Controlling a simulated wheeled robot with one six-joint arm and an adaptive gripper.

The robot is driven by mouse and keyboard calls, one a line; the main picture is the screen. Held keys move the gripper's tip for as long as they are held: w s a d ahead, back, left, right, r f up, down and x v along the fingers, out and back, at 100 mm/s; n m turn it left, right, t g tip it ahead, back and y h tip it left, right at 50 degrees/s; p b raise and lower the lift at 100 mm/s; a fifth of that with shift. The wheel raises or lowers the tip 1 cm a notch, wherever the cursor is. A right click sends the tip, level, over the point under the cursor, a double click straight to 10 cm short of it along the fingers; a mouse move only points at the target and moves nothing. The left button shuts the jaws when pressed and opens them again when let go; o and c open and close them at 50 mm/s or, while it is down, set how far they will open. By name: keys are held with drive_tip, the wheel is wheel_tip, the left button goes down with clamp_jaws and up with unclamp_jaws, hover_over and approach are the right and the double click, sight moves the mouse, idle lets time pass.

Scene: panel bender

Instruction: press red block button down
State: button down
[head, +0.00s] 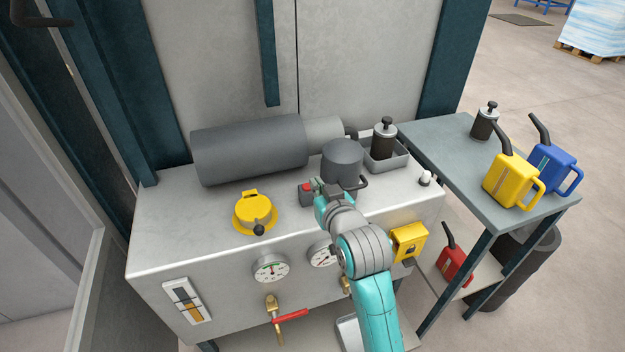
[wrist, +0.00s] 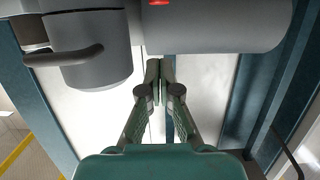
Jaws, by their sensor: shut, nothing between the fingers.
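The red button (head: 306,187) sits on top of a small dark grey block (head: 306,198) on the machine's top surface. In the wrist view a red patch (wrist: 158,2), probably the button, is cut off by the top edge. My gripper (head: 318,185) is just right of the button in the head view, and the arm hides part of the block's right side. In the wrist view my gripper's fingers (wrist: 160,68) are together with nothing between them. I cannot tell the exact gap between fingertips and button. The button seems to stand up from the block.
A grey motor cylinder (head: 250,148) lies behind the block. A grey pot with a handle (head: 343,160) stands close to the right. A yellow filler cap (head: 256,211) is to the left. A side table (head: 450,160) holds cans. The machine's front left top is clear.

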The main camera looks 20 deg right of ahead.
drive_tip(key=shift+v, duration=1.9)
drive_tip(key=s+f, duration=1.6)
drive_tip(key=s, duration=0.3)
drive_tip(key=f+v, duration=0.3)
drive_tip(key=v, duration=0.9)
drive_tip(key=s+f+v, duration=0.1)
drive_tip(key=f+v, duration=0.2)
drive_tip(key=v, duration=0.9)
drive_tip(key=shift+s+r, duration=0.5)
